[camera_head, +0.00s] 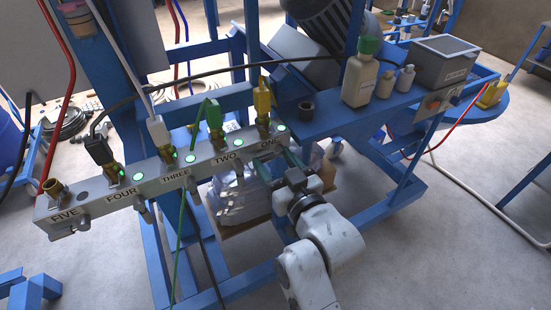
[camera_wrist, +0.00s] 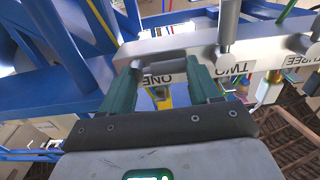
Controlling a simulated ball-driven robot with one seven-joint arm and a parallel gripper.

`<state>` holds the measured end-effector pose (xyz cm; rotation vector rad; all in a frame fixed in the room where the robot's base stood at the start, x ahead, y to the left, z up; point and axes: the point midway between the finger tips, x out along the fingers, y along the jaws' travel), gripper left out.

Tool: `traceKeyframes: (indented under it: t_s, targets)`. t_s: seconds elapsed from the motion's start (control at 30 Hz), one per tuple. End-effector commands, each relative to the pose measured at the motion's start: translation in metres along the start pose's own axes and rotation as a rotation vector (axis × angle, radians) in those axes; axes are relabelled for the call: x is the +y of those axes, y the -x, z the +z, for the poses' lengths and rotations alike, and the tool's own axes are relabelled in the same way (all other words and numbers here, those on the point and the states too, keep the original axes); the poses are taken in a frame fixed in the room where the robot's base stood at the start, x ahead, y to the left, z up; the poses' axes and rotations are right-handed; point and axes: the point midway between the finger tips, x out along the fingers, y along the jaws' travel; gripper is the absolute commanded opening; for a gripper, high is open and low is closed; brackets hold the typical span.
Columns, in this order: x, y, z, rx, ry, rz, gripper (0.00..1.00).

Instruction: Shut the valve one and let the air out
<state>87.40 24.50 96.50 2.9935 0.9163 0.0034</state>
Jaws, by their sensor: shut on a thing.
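The grey manifold bar (camera_head: 170,177) carries ports labelled ONE to FIVE. Valve one is at its right end, under a yellow plug (camera_head: 262,98). My gripper (camera_head: 283,160) is at the front of that end. In the wrist view its two green fingers (camera_wrist: 166,68) straddle the grey handle (camera_wrist: 165,60) of valve one, just above the upside-down ONE label (camera_wrist: 157,79). The fingers are shut on the handle. In the head view the fingers and arm hide most of the handle. A green light (camera_head: 281,128) glows beside port one.
A green plug (camera_head: 214,116) and hose sit at port two. White and black plugs sit at THREE and FOUR; FIVE has a bare brass fitting (camera_head: 57,193). Bottles (camera_head: 360,75) and a grey box (camera_head: 443,62) stand on the blue shelf right. A blue frame surrounds the bar.

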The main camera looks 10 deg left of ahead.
Motion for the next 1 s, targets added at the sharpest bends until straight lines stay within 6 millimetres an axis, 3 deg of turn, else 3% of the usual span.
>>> traceKeyframes:
  t_s: [0.33, 0.37, 0.6, 0.87, 1.0]
  targets:
    - [0.0, 0.0, -0.001, 0.002, -0.029, 0.0, 0.31]
    - [0.0, 0.0, -0.001, 0.002, -0.029, 0.0, 0.63]
    - [0.0, 0.0, -0.001, 0.001, -0.028, 0.0, 0.86]
    - [0.0, 0.001, -0.001, 0.001, -0.027, 0.0, 0.87]
    - [0.0, 0.012, 0.001, 0.0, -0.029, 0.0, 0.87]
